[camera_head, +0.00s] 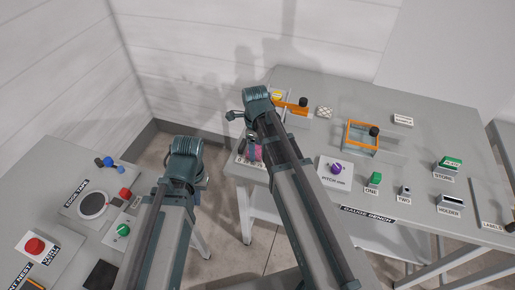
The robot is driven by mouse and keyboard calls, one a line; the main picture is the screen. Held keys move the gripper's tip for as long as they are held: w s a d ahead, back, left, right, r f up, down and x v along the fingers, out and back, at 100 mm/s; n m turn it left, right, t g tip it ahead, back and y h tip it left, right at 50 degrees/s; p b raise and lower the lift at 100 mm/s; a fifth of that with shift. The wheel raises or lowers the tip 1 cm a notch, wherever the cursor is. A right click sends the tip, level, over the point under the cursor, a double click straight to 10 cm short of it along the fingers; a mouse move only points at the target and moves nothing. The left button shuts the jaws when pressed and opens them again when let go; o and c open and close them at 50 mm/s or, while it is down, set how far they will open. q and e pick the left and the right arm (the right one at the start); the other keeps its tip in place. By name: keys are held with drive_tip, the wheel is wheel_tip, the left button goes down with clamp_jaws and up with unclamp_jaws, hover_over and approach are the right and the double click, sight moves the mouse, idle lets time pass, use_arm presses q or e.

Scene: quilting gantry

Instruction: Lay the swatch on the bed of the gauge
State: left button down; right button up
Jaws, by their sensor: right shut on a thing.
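My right gripper (252,148) points down at the left end of the gauge bench (410,210), partly hidden by its own arm. A small pale patterned square (324,112) lies flat on the bench. Which is the gauge is unclear. My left gripper (201,183) is mostly hidden by its arm, low over the gap.
On the bench are a purple knob (336,168), a green-topped block (374,178), a green store block (452,162) and a holder (451,201). A left table (60,215) carries a round dial, red buttons and a green knob. Floor shows between the tables.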

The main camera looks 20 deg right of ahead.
drive_tip(key=shift+d+f, duration=0.1)
drive_tip(key=shift+f, duration=0.1)
drive_tip(key=o, duration=1.2)
drive_tip(key=shift+o, duration=0.2)
drive_tip(key=shift+r, duration=0.15)
wheel_tip(320, 180, up, 12)
drive_tip(key=p, duration=1.2)
